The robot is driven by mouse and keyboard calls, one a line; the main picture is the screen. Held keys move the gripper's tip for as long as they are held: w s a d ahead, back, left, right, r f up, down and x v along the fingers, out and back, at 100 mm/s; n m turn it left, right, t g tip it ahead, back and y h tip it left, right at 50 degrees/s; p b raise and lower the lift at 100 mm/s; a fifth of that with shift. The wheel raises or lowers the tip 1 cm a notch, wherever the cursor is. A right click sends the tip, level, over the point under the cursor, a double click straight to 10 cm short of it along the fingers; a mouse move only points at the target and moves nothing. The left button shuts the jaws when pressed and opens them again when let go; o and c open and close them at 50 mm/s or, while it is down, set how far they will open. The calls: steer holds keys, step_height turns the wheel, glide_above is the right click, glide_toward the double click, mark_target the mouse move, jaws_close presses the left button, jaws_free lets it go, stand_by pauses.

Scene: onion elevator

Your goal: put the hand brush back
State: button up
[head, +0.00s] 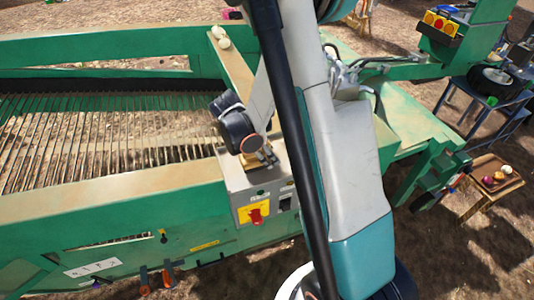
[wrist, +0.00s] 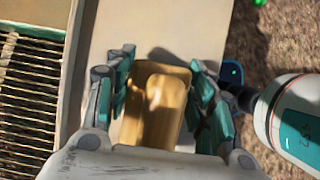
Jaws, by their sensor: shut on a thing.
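The hand brush (wrist: 157,110) shows in the wrist view as a golden-brown wooden block between my fingers. My gripper (wrist: 161,65) is shut on it, with teal-padded fingers on both sides. Beneath is a pale flat surface (wrist: 160,25); I cannot tell whether the brush touches it. In the head view my gripper (head: 262,156) is low over the top of the grey control box, and a small brown part of the brush (head: 251,163) shows beside it. The bristles are hidden.
The grey control box (head: 242,198) carries a red switch on yellow. The green machine with a slatted bed (head: 100,135) fills the left. Orange-handled things (head: 168,274) hang on its front. Pale onions (head: 221,37) lie on the rear ledge. A wooden tray (head: 513,183) stands at right.

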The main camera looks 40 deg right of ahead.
steer(key=o, duration=1.4)
steer(key=p+v, duration=0.1)
steer(key=v, duration=1.1)
steer(key=s+a+r+m+t+y, duration=0.5)
steer(key=s+a+r+m+t, duration=0.3)
steer(key=s+a+r+m, duration=0.4)
steer(key=shift+s+a+r+m+t, duration=0.25)
steer(key=shift+s+m, duration=0.4)
steer(key=shift+m, duration=0.65)
